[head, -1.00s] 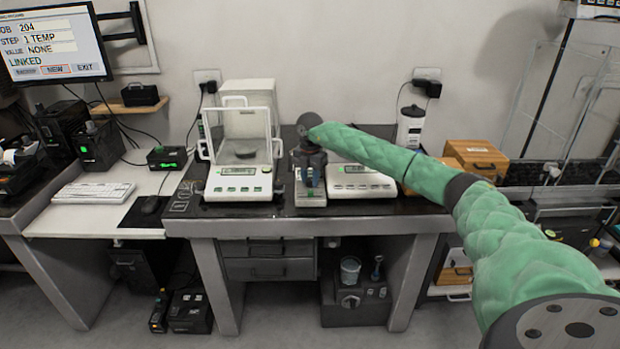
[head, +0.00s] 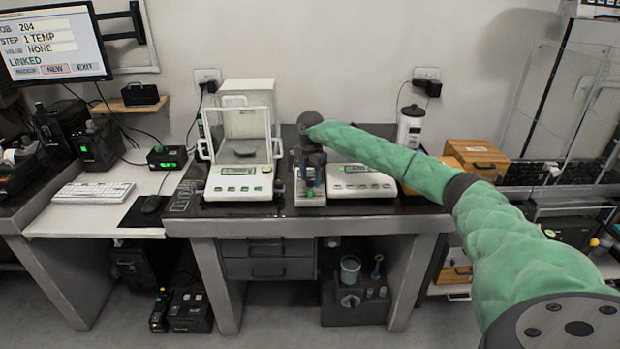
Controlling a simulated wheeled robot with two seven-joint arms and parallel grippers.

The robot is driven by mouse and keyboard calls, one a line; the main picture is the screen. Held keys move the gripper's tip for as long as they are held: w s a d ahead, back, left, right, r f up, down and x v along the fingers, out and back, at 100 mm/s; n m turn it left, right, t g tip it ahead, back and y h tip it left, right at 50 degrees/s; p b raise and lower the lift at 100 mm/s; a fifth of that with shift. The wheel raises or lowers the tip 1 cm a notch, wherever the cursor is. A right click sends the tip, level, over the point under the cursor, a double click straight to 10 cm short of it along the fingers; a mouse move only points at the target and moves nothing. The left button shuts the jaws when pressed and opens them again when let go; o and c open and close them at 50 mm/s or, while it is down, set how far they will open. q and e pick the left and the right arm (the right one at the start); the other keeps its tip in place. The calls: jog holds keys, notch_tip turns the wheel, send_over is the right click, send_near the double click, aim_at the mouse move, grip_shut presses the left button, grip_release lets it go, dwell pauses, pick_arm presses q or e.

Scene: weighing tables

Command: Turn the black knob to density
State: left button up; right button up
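My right arm in its green sleeve reaches in from the right. My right gripper (head: 310,176) points down over a small device with a pale grey base (head: 311,200), which stands between the two balances. The fingers are small and dark here, and I cannot tell whether they are open, shut or touching the device. No black knob shows clearly on this device; the gripper and wrist cover much of its upper part. Any density marking is too small to read. My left gripper is not in view.
A balance with a glass draft shield (head: 238,185) stands close on the left, and a low white balance (head: 360,183) close on the right. A monitor (head: 52,45) hangs at the upper left.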

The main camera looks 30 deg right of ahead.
aim_at(310, 179)
jog(key=shift+f, duration=0.15)
notch_tip(310, 179, up, 7)
jog(key=shift+f+b, duration=0.2)
jog(key=shift+b, duration=0.55)
jog(key=shift+r, duration=0.6)
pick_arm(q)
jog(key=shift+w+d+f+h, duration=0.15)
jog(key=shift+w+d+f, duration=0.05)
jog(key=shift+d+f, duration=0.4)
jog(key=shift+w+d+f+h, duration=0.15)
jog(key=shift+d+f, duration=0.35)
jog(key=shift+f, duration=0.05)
